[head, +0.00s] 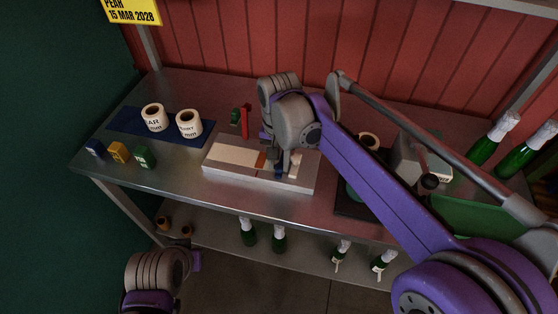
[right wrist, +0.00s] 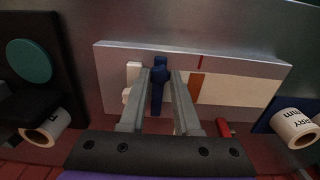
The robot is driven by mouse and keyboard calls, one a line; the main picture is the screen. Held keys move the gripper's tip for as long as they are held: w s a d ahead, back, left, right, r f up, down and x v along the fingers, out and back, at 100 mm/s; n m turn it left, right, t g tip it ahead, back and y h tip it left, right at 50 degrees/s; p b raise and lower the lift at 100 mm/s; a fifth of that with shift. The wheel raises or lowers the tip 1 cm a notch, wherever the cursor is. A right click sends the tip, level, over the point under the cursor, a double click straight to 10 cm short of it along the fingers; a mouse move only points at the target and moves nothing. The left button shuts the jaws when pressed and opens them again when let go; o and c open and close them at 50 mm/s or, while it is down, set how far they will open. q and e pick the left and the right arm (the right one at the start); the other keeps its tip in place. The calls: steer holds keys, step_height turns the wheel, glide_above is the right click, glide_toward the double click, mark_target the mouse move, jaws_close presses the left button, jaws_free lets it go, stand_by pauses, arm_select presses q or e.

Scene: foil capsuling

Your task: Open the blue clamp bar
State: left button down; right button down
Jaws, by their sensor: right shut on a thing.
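The blue clamp bar (right wrist: 158,85) stands out from a pale grey block-like fixture (right wrist: 225,62) and lies between the fingers of my right gripper (right wrist: 163,100) in the right wrist view. The right gripper is shut on the bar. In the head view only a little blue of the bar (head: 278,170) shows, under my right gripper (head: 280,164), which reaches down to the right half of the fixture (head: 225,173). A white piece (right wrist: 132,80) sits beside the bar. Part of my left arm shows low at the left of the head view, with no fingers visible.
Two label rolls (head: 154,117) (head: 189,123) stand on a blue mat (head: 127,121). Small blue, yellow and green boxes (head: 145,157) line the bench's left end. A red upright piece (head: 245,122) stands behind the fixture. Green bottles (head: 494,138) stand at the right; others are on the lower shelf.

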mark_target(280, 164)
arm_select(q)
steer(key=shift+r, duration=0.1)
stand_by(0.8)
